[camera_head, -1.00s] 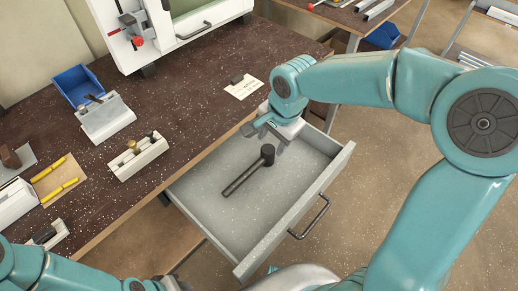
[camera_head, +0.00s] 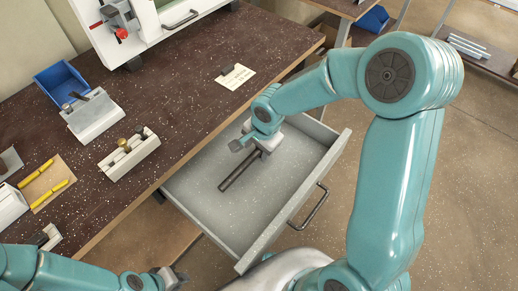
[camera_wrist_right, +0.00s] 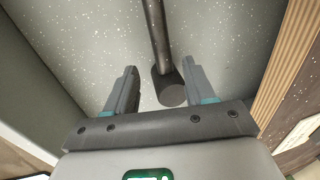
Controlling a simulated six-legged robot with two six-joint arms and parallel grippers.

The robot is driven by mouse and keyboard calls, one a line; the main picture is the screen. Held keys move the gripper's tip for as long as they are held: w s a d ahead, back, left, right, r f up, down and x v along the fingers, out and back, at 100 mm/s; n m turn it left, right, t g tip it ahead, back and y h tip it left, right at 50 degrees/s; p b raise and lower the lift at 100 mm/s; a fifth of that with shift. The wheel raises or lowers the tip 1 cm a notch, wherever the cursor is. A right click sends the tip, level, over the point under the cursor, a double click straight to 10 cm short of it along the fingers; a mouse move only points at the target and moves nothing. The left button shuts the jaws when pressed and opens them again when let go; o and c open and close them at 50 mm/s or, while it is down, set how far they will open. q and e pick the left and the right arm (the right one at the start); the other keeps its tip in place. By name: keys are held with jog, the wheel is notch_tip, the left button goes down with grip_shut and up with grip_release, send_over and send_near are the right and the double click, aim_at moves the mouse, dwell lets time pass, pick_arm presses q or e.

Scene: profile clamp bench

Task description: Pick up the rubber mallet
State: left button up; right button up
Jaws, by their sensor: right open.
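The rubber mallet lies in the open grey drawer (camera_head: 230,215). Its dark handle (camera_head: 240,171) shows in the head view, while its head is hidden there behind my right gripper (camera_head: 254,144). In the right wrist view the mallet's black head (camera_wrist_right: 170,88) sits between the two open fingers of my right gripper (camera_wrist_right: 157,90), nearer the right finger, with the handle running away upward. The jaws hold nothing. My left gripper (camera_head: 172,278) is at the bottom edge of the head view, away from the drawer; its jaw state is unclear.
The speckled brown bench (camera_head: 180,100) borders the drawer on the left. It carries a blue bin (camera_head: 62,82), grey and white clamp blocks (camera_head: 130,155), yellow markers (camera_head: 50,190) and a paper card (camera_head: 236,77). The drawer's walls surround my right gripper; its front has a bar handle (camera_head: 310,208).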

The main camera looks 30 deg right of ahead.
aim_at(254, 154)
jog(key=f, duration=0.2)
jog(key=w+f, duration=0.1)
jog(key=f, duration=0.1)
jog(key=shift+w+a, duration=0.15)
grip_shut()
